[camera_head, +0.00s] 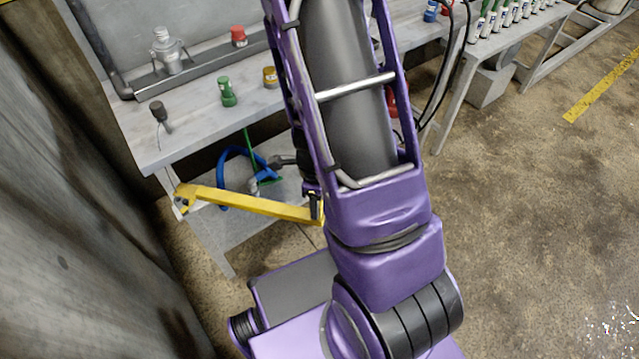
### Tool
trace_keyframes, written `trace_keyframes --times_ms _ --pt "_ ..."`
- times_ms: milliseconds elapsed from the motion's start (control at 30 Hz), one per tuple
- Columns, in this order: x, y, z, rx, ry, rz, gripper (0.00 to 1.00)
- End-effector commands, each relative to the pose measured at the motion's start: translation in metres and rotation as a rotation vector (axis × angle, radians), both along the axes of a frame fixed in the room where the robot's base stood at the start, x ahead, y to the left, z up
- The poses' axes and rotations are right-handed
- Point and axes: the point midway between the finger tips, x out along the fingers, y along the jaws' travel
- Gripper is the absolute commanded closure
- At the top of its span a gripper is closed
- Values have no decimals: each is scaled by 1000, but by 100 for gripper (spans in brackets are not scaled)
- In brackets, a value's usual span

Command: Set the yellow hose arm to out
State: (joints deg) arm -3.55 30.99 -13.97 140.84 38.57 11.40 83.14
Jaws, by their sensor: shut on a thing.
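The yellow hose arm (250,203) is a flat bar. Its left end sits at a pivot by the front left of the workbench, and the bar reaches right across the front of the bench. Its right end meets my gripper (315,208), which shows as a small dark shape beside my purple arm. The gripper is shut on the hose arm near that end. My arm links hide most of the gripper, and the fingertips are hard to make out.
The grey workbench (190,135) carries a red-topped item (238,36), a green fitting (227,92) and a yellow fitting (270,77). A blue hose (232,160) hangs below. A dark wall (70,220) stands close on the left. The floor at right (540,220) is clear.

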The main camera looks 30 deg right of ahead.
Motion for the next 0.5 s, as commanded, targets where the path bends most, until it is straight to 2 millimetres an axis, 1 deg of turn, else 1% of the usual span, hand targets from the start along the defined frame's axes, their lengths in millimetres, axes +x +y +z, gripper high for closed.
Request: trace_keyframes --times_ms 33,200,500 --pt "-5 4 4 1 2 -21 100" --pt "-19 16 4 2 2 -79 100" --pt "-34 35 3 5 3 -71 100"
